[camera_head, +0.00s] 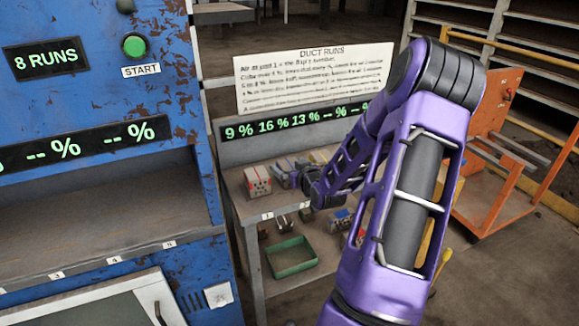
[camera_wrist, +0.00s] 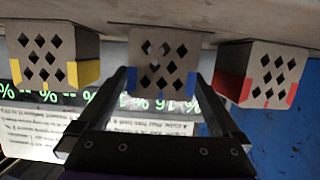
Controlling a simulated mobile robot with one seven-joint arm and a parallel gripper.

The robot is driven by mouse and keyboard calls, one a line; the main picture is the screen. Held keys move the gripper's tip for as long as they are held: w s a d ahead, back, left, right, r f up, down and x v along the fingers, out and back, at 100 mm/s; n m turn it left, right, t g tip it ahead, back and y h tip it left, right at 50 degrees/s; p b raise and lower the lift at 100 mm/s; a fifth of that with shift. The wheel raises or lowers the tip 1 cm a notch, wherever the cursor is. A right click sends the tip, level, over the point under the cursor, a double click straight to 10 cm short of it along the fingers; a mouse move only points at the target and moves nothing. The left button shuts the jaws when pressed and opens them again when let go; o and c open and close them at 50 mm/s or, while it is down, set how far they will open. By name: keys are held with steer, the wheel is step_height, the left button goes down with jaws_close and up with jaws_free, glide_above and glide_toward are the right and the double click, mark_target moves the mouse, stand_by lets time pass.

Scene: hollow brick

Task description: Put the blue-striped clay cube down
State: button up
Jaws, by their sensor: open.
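The blue-striped clay cube (camera_wrist: 160,68) is in the middle of the wrist view, grey-brown with diamond holes and blue side stripes. The wrist picture is upside down, and the cube appears to sit on the bench surface (camera_wrist: 215,32). My gripper (camera_wrist: 161,82) is open, with one finger on each side of this cube; any gap is too small to make out. In the head view my gripper (camera_head: 291,174) is low at the bench top, and the blue-striped cube cannot be made out there.
A red-striped cube (camera_wrist: 268,76) and a yellow-striped cube (camera_wrist: 55,58) stand on either side. The red one also shows in the head view (camera_head: 257,181). A percent display (camera_head: 295,121) is behind. A green tray (camera_head: 291,258) and several cubes are on the lower shelf. A blue machine (camera_head: 90,150) stands left.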

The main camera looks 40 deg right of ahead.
steer(key=shift+r, duration=0.15)
steer(key=p+v, duration=0.1)
steer(key=v, duration=1.1)
steer(key=shift+a, duration=0.1)
